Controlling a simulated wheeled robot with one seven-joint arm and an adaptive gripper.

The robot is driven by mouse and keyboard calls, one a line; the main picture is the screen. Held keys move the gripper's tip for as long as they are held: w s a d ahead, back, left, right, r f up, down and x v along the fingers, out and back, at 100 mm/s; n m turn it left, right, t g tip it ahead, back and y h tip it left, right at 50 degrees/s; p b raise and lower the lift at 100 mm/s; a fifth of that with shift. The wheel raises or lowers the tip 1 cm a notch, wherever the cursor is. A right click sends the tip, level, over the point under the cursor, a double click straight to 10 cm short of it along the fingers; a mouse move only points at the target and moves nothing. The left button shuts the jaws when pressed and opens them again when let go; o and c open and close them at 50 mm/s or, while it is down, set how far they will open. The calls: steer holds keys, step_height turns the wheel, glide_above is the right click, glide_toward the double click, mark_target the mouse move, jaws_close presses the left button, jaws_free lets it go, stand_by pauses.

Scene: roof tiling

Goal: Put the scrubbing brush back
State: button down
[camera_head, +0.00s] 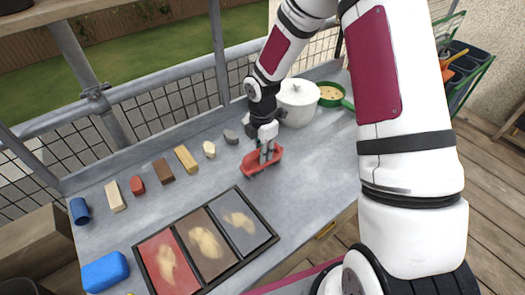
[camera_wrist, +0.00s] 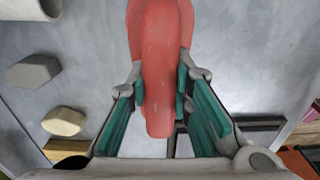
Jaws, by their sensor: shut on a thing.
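The red scrubbing brush (camera_head: 254,163) is in my gripper (camera_head: 267,152), over the right-middle part of the grey worktop. In the wrist view, the brush's long red body (camera_wrist: 160,45) runs between the two teal-padded fingers of my gripper (camera_wrist: 163,88), which are closed against its sides. Its underside and any bristles are hidden. I cannot tell whether the brush touches the worktop or hangs just above it.
A black-framed tray (camera_head: 187,232) with three dusty panels lies at the front. Several small blocks, such as a brown one (camera_head: 163,171), line the back. A blue block (camera_head: 105,271) lies front left.

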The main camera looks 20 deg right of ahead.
steer(key=c, duration=1.4)
jaws_free()
steer(key=shift+f, duration=0.1)
steer(key=shift+c, duration=0.2)
step_height(320, 180, up, 12)
steer(key=s+d+r+m+t+h, duration=0.2)
steer(key=s+r+m, duration=0.85)
steer(key=r, duration=0.45)
steer(key=s+r+m+t+y, duration=0.1)
steer(key=s+r+m, duration=0.2)
steer(key=s+m, duration=0.2)
steer(key=s+a+r+m+t+y, duration=0.1)
steer(key=s+r+m+t, duration=0.1)
steer(key=s+m, duration=0.4)
steer(key=shift+s+r, duration=0.55)
steer(key=shift+s, duration=1.65)
